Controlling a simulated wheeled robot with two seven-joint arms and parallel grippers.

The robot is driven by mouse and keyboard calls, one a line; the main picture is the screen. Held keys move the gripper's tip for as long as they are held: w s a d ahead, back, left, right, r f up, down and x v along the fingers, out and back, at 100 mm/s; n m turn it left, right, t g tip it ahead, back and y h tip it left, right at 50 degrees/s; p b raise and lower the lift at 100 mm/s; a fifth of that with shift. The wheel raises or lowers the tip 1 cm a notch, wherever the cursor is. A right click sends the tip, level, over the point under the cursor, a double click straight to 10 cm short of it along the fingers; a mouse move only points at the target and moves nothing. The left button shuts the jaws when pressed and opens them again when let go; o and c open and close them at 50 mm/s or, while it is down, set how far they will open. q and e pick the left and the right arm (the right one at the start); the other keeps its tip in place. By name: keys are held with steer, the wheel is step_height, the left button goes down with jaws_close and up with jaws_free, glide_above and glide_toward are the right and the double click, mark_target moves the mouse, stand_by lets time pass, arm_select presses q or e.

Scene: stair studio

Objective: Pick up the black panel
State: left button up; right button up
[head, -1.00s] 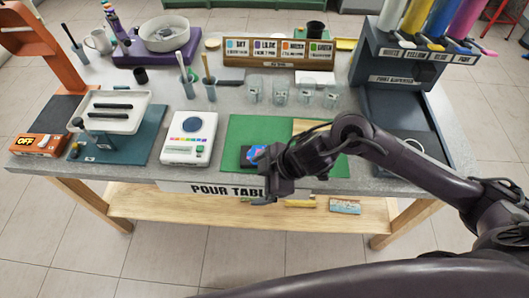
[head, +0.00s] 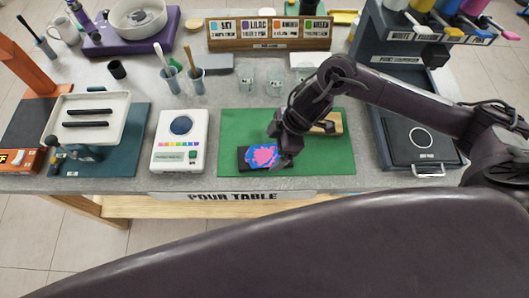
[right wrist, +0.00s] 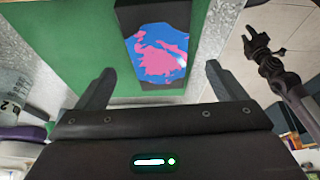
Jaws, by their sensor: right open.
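The black panel (head: 243,158) lies flat on the green mat (head: 235,123) near the table's front edge. A bright blue and pink patch covers part of its top. In the right wrist view, the panel (right wrist: 142,16) with its patch sits just beyond my open fingers, roughly centred between them. My right gripper (head: 286,158) hangs over the panel's right end in the head view and hides part of it. Its two spread fingers (right wrist: 160,88) hold nothing. An arm end that looks like my left gripper (right wrist: 262,45) shows small over the floor; its jaws are unclear.
A white scale (head: 181,143) stands left of the mat. A wooden piece (head: 331,123) lies on the mat's right. Clear cups (head: 246,80) stand behind it. A dark paint dispenser (head: 400,72) is at right, a white tray (head: 112,110) at left.

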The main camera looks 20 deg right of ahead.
mark_target(264, 155)
steer(key=x, duration=0.2)
steer(key=shift+a+f, duration=0.3)
steer(key=shift+f, duration=0.05)
steer(key=shift+p+x, duration=0.3)
steer(key=shift+x, duration=0.5)
steer(key=shift+w+d, duration=0.1)
steer(key=shift+w, duration=0.05)
steer(key=c, duration=1)
arm_select(q)
steer(key=shift+w+r, duration=0.45)
steer(key=shift+r, duration=0.05)
arm_select(e)
steer(key=shift+c, duration=0.6)
steer(key=shift+r, duration=0.2)
